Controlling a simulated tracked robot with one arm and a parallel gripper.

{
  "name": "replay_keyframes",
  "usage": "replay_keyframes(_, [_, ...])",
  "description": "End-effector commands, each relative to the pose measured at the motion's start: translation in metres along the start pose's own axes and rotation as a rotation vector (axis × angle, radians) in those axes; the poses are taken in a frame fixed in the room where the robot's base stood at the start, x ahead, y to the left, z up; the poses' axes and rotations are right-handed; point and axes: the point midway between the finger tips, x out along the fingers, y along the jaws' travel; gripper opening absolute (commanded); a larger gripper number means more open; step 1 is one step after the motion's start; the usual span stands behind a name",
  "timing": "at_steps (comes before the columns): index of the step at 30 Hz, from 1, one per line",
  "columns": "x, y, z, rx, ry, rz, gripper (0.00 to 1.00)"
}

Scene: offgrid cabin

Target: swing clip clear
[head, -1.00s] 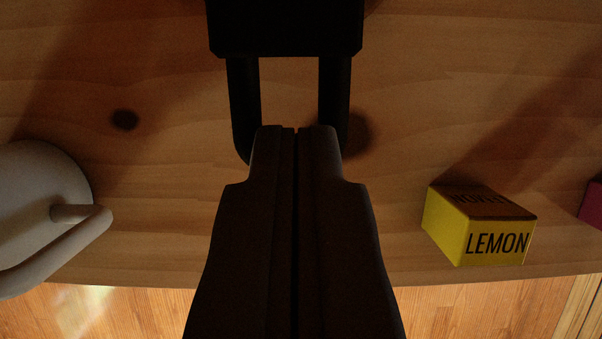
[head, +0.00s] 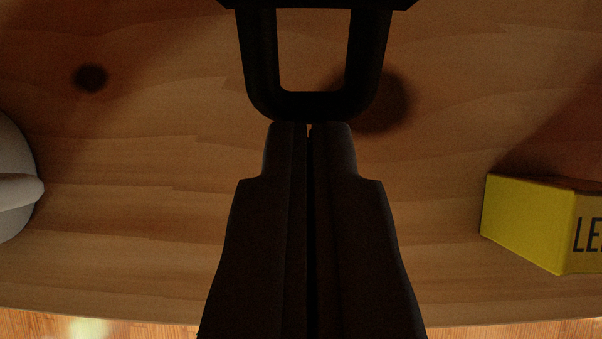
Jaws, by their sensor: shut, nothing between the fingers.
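A black U-shaped loop (head: 315,106) hangs from a dark block (head: 318,3) at the top of the head view. I cannot tell for sure whether this loop is the clip. My gripper (head: 309,128) is dark and shut, with only a thin slit between its fingers and nothing held. Its fingertips are right at the bottom bar of the loop. I cannot tell whether they touch it. Most of the dark block is cut off by the top edge.
A wooden surface (head: 150,220) fills the view, its edge running along the bottom. A yellow box (head: 530,222) with partly visible lettering stands at right. A pale rounded object with a handle (head: 15,195) is cut off at left. Bare wood lies between them and my gripper.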

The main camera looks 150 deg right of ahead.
Motion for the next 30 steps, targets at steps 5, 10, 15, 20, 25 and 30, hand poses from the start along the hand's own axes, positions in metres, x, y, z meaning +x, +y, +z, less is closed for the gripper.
replay_keyframes(5, [0.0053, 0.0000, 0.0061, -0.001, 0.002, 0.000, 0.00])
replay_keyframes(10, [0.0078, -0.0010, 0.0089, -0.002, 0.003, -0.001, 0.00])
replay_keyframes(15, [0.0086, -0.0019, 0.0100, -0.003, 0.002, -0.002, 0.00])
replay_keyframes(20, [0.0086, -0.0025, 0.0100, -0.004, 0.002, -0.003, 0.00])
replay_keyframes(25, [0.0086, -0.0030, 0.0100, -0.005, 0.002, -0.003, 0.00])
replay_keyframes(30, [0.0089, -0.0034, 0.0080, -0.006, 0.002, -0.003, 0.00])
